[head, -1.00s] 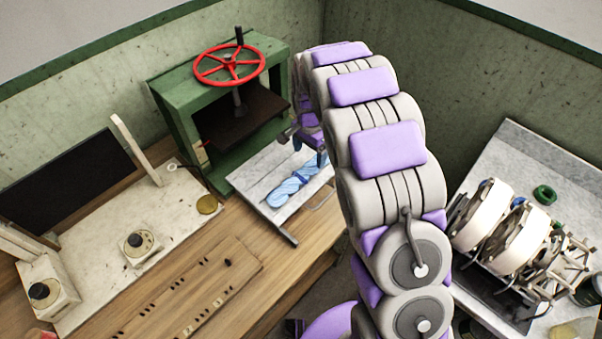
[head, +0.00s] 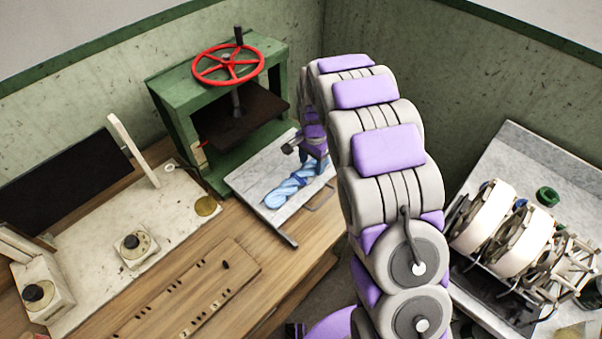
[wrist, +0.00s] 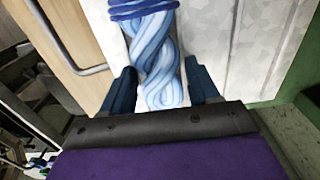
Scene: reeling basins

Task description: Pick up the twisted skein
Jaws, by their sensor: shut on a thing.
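The twisted skein (head: 287,190) is light blue with a darker blue band. It lies on the pale marble-like tray (head: 262,214) in front of the green press. In the wrist view the skein (wrist: 156,55) runs up from between the fingers, with the dark band near the top edge. My gripper (wrist: 162,92) has one dark blue finger on each side of the skein's near end and is shut on it. In the head view my gripper (head: 309,166) is at the skein's right end, and my arm hides part of the tray beyond it.
The green press (head: 215,170) with a red handwheel (head: 228,64) stands close behind the tray. The tray has a metal handle (head: 322,200) at its front. A slotted wooden board (head: 190,305) lies on the bench at left. Reels (head: 482,215) stand at right.

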